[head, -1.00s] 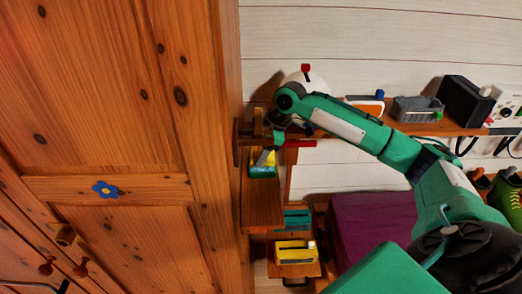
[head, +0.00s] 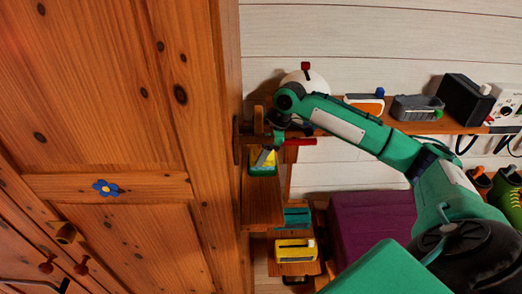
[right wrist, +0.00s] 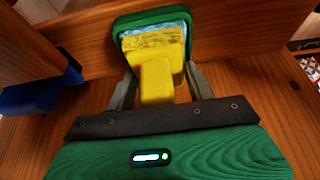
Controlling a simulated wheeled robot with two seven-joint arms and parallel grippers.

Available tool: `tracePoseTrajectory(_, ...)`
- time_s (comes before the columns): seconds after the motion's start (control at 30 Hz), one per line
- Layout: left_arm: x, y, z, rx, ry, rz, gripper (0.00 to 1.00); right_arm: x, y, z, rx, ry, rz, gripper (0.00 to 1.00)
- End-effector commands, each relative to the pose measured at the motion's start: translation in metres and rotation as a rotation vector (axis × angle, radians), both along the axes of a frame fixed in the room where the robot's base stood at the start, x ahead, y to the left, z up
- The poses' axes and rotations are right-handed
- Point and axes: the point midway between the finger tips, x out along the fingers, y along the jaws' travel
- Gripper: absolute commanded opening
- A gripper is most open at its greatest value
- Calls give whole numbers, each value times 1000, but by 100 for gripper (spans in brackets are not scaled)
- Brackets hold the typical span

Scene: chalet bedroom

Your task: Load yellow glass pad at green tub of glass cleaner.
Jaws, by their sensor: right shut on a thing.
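The yellow glass pad (right wrist: 157,82) is in my right gripper (right wrist: 158,76), which is shut on its block-like grip. The green tub (right wrist: 121,20) lies just beyond the fingertips in the right wrist view. The pad's far face overlaps the tub's opening, and a little pale blue cleaner shows near the rim. I cannot tell how firmly the pad presses. In the head view the right gripper (head: 268,153) is over the green tub (head: 262,173) on a wooden shelf beside the wardrobe. My left gripper is out of view.
The wooden wardrobe (head: 110,150) stands close on the left. A blue block (right wrist: 30,97) lies left of the gripper. Below are a teal box (head: 297,217) and a yellow box (head: 294,250) on steps. A grey box (head: 417,108) stands on the wall shelf.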

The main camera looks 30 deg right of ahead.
Motion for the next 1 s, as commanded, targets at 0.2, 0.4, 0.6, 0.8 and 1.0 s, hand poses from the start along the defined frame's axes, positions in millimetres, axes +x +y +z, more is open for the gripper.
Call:
tracePoseTrajectory(0.2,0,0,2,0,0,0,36,0,0,0,0,0,0,36)
tracePoseTrajectory(0.4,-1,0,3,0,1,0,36,0,0,0,0,1,0,36)
tracePoseTrajectory(0.6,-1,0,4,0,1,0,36,0,0,-1,0,1,0,36)
tracePoseTrajectory(0.8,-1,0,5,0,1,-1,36,0,0,-1,0,1,0,36)
tracePoseTrajectory(1.0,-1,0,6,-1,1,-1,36,0,0,-1,0,1,0,36)
